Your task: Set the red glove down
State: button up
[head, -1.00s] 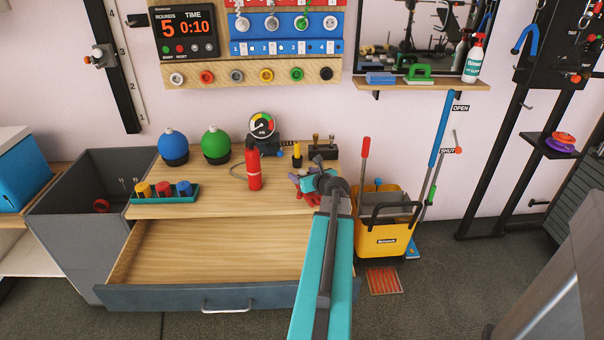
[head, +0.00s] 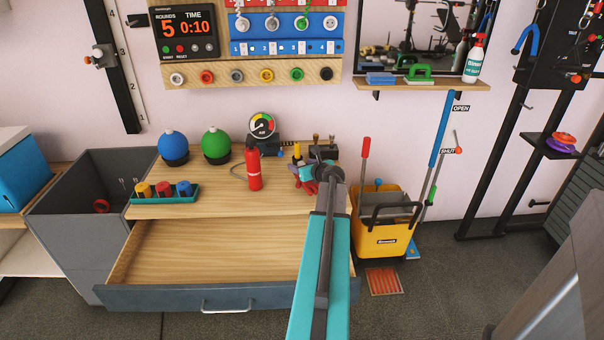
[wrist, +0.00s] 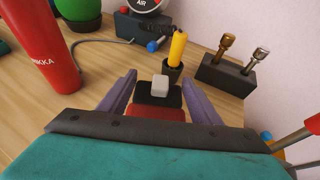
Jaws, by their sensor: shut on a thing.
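The red glove (head: 310,187) shows only in part in the head view, low under my gripper at the right end of the wooden bench top. In the wrist view its red part (wrist: 158,113) lies between the two purple fingers of my gripper (wrist: 161,92), with a black part ahead of it. My gripper is shut on the glove. The wrist body hides much of the glove, and I cannot tell whether it touches the bench top (head: 215,205).
An open drawer (head: 210,252) lies in front. A yellow bucket (head: 382,241) stands at right.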

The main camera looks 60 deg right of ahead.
jog(key=shift+f+b, duration=0.4)
jog(key=shift+f, duration=1.35)
jog(key=shift+f, duration=0.15)
jog(key=o, duration=1.1)
jog(key=shift+p+v, duration=0.4)
jog(key=shift+v, duration=5.7)
jog(key=shift+r, duration=0.25)
